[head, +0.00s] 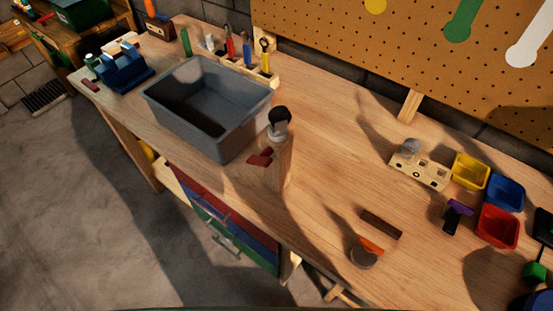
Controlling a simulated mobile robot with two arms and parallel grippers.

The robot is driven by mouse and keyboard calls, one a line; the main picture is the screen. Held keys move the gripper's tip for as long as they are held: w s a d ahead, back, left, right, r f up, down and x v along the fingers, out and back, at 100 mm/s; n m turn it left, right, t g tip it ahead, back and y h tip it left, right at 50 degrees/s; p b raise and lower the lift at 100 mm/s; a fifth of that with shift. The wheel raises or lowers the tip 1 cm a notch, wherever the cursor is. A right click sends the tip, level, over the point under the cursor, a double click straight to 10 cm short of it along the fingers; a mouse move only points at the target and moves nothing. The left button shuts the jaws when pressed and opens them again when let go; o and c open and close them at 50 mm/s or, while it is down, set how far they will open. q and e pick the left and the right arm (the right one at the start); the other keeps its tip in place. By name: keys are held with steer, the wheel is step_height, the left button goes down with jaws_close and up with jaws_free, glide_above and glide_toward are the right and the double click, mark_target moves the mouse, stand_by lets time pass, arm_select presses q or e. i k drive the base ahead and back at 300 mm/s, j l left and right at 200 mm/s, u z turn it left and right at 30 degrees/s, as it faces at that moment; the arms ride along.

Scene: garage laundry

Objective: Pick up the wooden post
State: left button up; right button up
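A wooden post (284,168) appears to stand upright near the front edge of the workbench, just right of the grey tub. Its wood colour blends with the bench top, so its outline is hard to make out. A black and pale rounded piece (279,122) shows at its top; I cannot tell if it is attached. A small red piece (260,157) lies close to its left side. Neither of my grippers is in view.
The grey tub (185,127) stands left of the post. A dark brown bar (381,224) and a round orange-and-grey item (364,254) lie to the right. A holed wooden block (420,171) and yellow, blue and red bins (498,227) stand farther right. The bench middle is clear.

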mark_target(278, 175)
steer(key=k+l+z, duration=0.1)
steer(key=k+l, duration=0.2)
steer(key=k+l+z, duration=0.15)
steer(key=l, duration=0.25)
steer(key=k+l+z, duration=0.1)
steer(key=k+l, duration=0.25)
steer(key=k+l+z, duration=0.1)
steer(key=l, duration=0.35)
steer(key=k, duration=0.1)
